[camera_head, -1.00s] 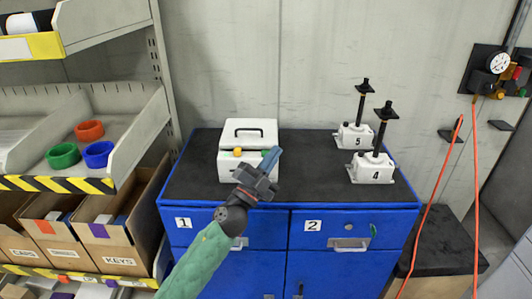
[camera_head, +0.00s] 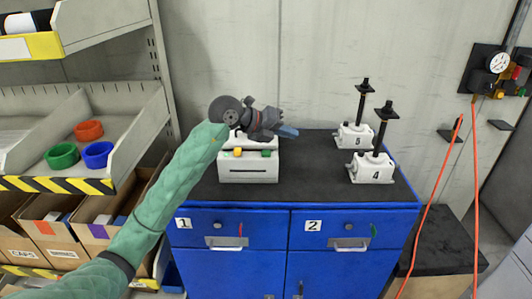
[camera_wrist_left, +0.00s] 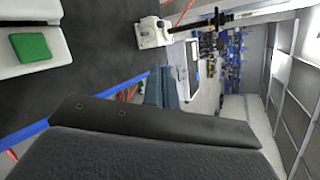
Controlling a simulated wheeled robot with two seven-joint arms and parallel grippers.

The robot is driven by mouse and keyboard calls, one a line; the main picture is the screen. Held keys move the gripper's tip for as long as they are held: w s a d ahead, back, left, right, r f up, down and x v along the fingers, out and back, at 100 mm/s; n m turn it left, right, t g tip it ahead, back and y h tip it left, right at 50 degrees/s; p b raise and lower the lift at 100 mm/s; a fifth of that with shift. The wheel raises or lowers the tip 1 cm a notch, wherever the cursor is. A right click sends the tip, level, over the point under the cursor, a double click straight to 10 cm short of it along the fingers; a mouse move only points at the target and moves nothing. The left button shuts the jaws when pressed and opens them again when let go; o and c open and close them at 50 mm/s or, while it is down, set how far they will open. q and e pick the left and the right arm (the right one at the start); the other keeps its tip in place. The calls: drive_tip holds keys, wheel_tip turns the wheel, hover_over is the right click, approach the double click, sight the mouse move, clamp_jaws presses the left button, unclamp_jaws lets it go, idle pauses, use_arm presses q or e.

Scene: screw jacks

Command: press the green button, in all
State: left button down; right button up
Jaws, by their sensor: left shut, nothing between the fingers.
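A white box (camera_head: 248,174) stands on the black top of the blue cabinet. A yellow button and a green button (camera_head: 266,153) sit on its front edge, the green one on the right. My left gripper (camera_head: 288,131) is above and behind the green button, pointing right, apart from it. Its blue fingers are shut with nothing between them. My wrist and gripper hide much of the box's top and handle. In the left wrist view the green button (camera_wrist_left: 30,47) shows at the left, away from the fingers (camera_wrist_left: 162,87). My right gripper is out of view.
Two white screw jacks, marked 5 (camera_head: 353,137) and 4 (camera_head: 372,168), stand on the cabinet top (camera_head: 310,178) at the right. A shelf with bins and colored rings (camera_head: 62,155) is at the left. The cabinet top between box and jacks is clear.

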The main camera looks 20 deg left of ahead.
sight(263, 154)
use_arm(q)
drive_tip(key=w+a+r+n+y, duration=0.1)
drive_tip(key=w+a+r+y, duration=0.1)
drive_tip(key=a+y, duration=0.3)
drive_tip(key=w+a, duration=0.1)
drive_tip(key=a, duration=0.2)
drive_tip(key=shift+w+a+n, duration=0.15)
drive_tip(key=shift+a+n, duration=0.05)
drive_tip(key=shift+n, duration=0.2)
wheel_tip(263, 154, down, 8)
drive_tip(key=b, duration=0.3)
drive_tip(key=shift+f+b, duration=0.4)
drive_tip(key=shift+b, duration=0.05)
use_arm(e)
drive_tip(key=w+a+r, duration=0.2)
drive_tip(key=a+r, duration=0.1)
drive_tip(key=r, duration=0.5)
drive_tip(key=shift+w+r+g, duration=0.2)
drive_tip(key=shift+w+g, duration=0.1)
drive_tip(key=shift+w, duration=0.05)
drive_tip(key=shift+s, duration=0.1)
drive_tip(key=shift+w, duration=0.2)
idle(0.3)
